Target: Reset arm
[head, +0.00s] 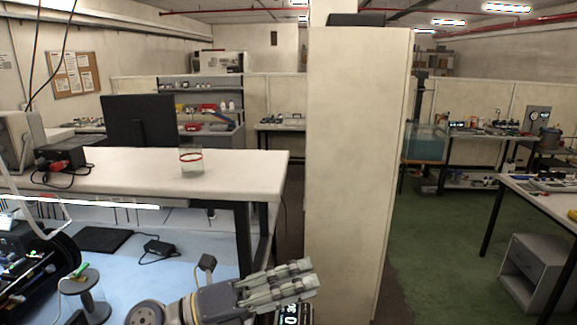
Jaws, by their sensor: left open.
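My left gripper (308,278) is at the bottom centre of the head view, below and to the right of the white table. Its grey fingers point to the right; they are apart with nothing seen between them. A clear glass cylinder (191,168) with a red band near its top stands upright on the white table top (245,175). The gripper is well apart from the cylinder. My right gripper is not in view.
A pale pillar (352,150) rises just right of my left gripper. A spool (88,290) sits lower left. Green floor (445,250) lies open at right.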

